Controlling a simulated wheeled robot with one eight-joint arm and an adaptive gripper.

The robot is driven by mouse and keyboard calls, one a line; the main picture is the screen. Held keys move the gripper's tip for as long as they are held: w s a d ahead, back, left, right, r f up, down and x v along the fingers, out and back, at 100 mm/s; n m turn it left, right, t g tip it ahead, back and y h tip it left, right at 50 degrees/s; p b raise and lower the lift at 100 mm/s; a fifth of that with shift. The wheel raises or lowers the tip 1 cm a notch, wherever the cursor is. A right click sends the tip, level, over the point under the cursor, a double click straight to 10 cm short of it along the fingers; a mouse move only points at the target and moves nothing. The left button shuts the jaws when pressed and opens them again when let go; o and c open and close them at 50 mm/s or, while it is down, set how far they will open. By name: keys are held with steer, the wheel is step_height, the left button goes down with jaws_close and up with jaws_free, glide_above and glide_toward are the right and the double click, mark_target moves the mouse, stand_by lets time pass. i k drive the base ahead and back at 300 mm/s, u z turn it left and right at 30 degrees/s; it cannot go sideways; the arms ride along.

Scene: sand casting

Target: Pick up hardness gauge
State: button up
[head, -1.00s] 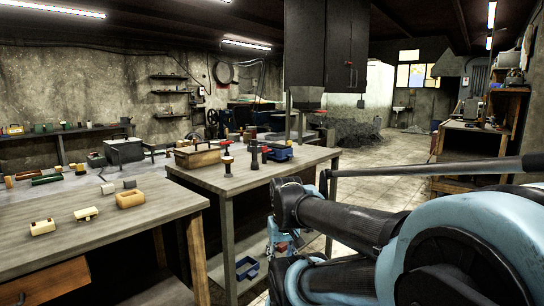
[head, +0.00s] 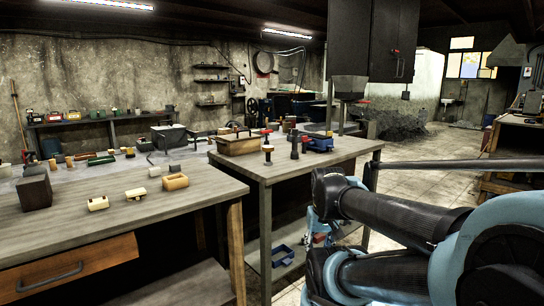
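I cannot single out the hardness gauge with certainty among the small tools in the head view. On the middle workbench (head: 325,158) stand a dark upright tool with a red top (head: 267,152), a black upright tool (head: 294,147) and a blue item (head: 320,143). A wooden box (head: 238,146) is on the same bench, to their left. My arm crosses the lower right of the picture, in front of and to the right of this bench. My gripper cannot be made out.
The near-left workbench (head: 100,222) carries a dark block (head: 34,192) and several small wooden pieces, including a hollow one (head: 175,182). A blue tray (head: 283,256) lies on the middle bench's lower shelf. Open tiled floor (head: 420,150) lies at right, beyond my arm.

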mark_target(267, 148)
steer(key=z, duration=1.8)
steer(key=k, duration=0.9)
steer(key=u, duration=1.25)
steer(key=i, duration=1)
